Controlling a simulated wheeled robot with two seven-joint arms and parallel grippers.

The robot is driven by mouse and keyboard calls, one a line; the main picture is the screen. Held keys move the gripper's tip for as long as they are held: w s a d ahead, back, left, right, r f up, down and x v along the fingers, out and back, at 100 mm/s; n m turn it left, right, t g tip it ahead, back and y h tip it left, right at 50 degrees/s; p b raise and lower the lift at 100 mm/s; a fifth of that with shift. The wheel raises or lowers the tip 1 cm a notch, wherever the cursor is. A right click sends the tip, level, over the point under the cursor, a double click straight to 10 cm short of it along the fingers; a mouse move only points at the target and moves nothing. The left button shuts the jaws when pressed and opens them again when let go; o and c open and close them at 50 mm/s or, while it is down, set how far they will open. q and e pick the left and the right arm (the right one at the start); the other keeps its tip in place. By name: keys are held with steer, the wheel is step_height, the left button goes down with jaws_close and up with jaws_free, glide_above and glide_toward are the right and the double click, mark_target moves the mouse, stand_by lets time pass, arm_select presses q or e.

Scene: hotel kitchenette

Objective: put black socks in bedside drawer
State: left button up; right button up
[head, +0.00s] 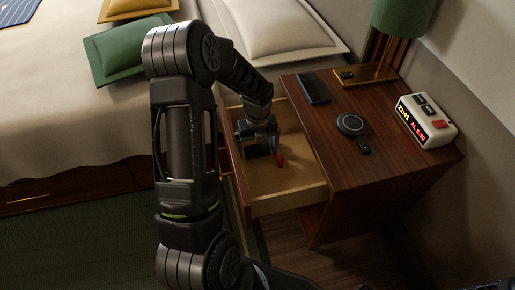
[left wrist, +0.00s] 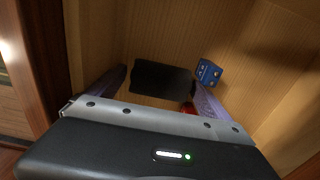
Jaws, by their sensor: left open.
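The bedside drawer (head: 290,197) is pulled open from the nightstand, with a light wooden inside. My left gripper (head: 262,148) is down inside it, and its two fingers (left wrist: 164,88) show spread apart in the left wrist view. A dark, roughly rectangular item that looks like the black socks (left wrist: 162,79) lies on the drawer floor, seen between and beyond the fingertips. I cannot tell whether a finger touches it. In the head view the gripper mostly hides it. My right gripper is not in view.
A small red item (head: 280,159) and a blue item (left wrist: 208,72) are also in the drawer. The nightstand top (head: 375,165) holds a phone (head: 313,88), a round black charger (head: 351,124), an alarm clock (head: 426,121) and a lamp. The bed (head: 75,115) is at left.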

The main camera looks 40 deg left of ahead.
mark_target(258, 146)
arm_select(q)
step_height(258, 146, up, 12)
steer(key=p, duration=0.3)
steer(key=shift+r, duration=0.2)
stand_by(0.7)
